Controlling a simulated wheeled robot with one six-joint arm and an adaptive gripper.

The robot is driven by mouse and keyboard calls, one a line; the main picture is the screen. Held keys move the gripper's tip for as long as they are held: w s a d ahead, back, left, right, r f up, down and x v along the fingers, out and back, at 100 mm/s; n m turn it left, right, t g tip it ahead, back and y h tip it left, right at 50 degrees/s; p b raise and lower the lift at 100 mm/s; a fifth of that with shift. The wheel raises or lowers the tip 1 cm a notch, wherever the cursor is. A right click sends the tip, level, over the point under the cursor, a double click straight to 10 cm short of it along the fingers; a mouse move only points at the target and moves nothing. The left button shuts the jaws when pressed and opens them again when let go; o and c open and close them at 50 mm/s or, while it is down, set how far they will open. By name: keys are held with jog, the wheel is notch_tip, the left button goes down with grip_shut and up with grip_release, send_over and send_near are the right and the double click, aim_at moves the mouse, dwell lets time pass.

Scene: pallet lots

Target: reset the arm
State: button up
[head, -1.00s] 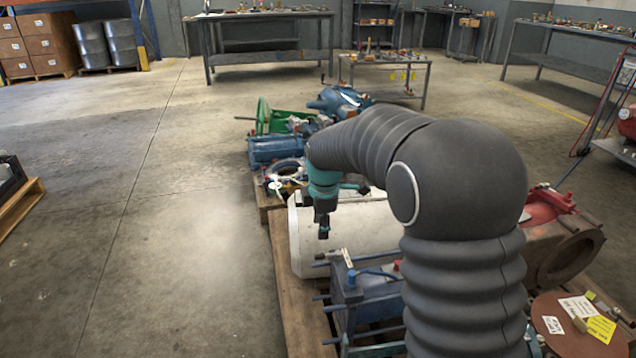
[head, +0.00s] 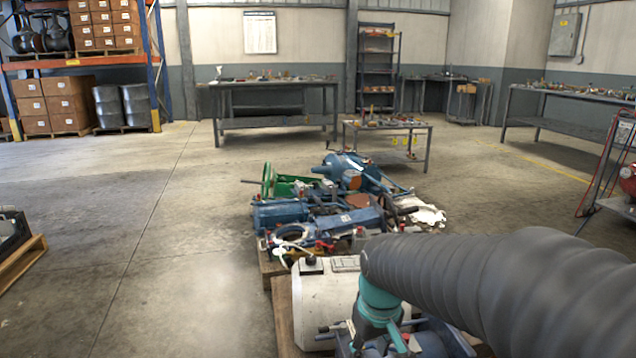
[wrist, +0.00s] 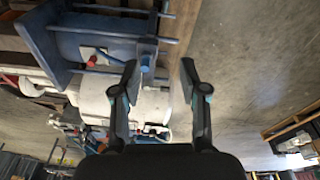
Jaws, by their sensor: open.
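My arm, in a grey ribbed sleeve, reaches in from the right of the head view, with its teal wrist low in the picture. The fingers do not show clearly there. In the wrist view my gripper (wrist: 158,78) is open, its two dark fingers well apart with nothing between them. A blue machine part with rods (wrist: 95,45) lies beyond the left finger. A white casing (wrist: 150,108) shows behind the fingers. The same white casing (head: 318,300) stands beside my wrist in the head view.
Pallets with blue and green machine parts (head: 320,215) lie ahead of my arm. A low table (head: 385,140) and a workbench (head: 275,122) stand behind. Another pallet (head: 22,265) is at the left edge. The concrete floor left of the pallets is clear.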

jog(key=s+d+r+m+t, duration=0.2)
jog(key=s+d+r, duration=0.1)
jog(key=s, duration=0.4)
jog(key=s+d+r+m+t+p, duration=0.1)
jog(key=s+d+r+m, duration=0.1)
jog(key=s, duration=0.5)
notch_tip(320, 180, up, 3)
jog(key=shift+s+d+f+t, duration=0.15)
jog(key=shift+d+t, duration=0.25)
jog(key=shift+d, duration=0.25)
jog(key=shift+o, duration=0.5)
jog(key=shift+p, duration=0.35)
